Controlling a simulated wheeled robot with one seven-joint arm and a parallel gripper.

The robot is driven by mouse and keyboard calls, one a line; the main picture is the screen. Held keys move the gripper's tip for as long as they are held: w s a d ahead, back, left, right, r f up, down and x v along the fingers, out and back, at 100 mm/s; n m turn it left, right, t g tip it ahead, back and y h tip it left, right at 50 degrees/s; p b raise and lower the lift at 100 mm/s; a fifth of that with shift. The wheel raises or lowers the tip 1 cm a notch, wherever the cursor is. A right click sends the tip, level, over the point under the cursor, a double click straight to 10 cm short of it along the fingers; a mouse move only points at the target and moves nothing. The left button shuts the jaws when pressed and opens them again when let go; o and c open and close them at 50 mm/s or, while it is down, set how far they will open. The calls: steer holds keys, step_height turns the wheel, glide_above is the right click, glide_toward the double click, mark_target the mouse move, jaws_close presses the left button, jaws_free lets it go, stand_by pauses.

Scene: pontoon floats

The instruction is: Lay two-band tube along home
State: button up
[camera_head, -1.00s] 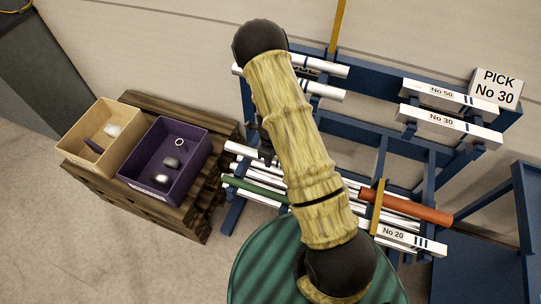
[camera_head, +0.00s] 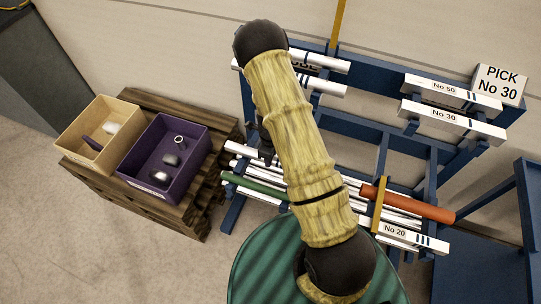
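White tubes lie on a blue rack. One labelled No 50 (camera_head: 447,90) and one labelled No 30 (camera_head: 445,118) rest on the upper right arms; dark bands show near their right ends, too small to count surely. A white tube labelled No 20 (camera_head: 408,234) lies low at the front with several dark bands. More white tubes (camera_head: 238,149) lie in the lower bundle, partly hidden by my arm. My gripper (camera_head: 265,153) is a small dark shape left of my arm, close to the bundle's left ends; its fingers are mostly hidden, so its grip and contact are unclear.
A sign (camera_head: 499,86) reads PICK No 30. A green tube (camera_head: 254,187) and an orange tube (camera_head: 408,204) lie in the lower rack beside a yellow upright (camera_head: 378,206). A tan bin (camera_head: 82,158) and a purple bin (camera_head: 150,191) stand on a wooden pallet (camera_head: 192,215) at left.

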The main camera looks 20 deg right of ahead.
steer(key=shift+f, duration=0.25)
steer(key=o, duration=1.1)
steer(key=shift+o, duration=0.2)
steer(key=shift+r, duration=0.1)
step_height(320, 180, up, 17)
steer(key=p, duration=0.1)
steer(key=shift+r, duration=0.1)
stand_by(0.6)
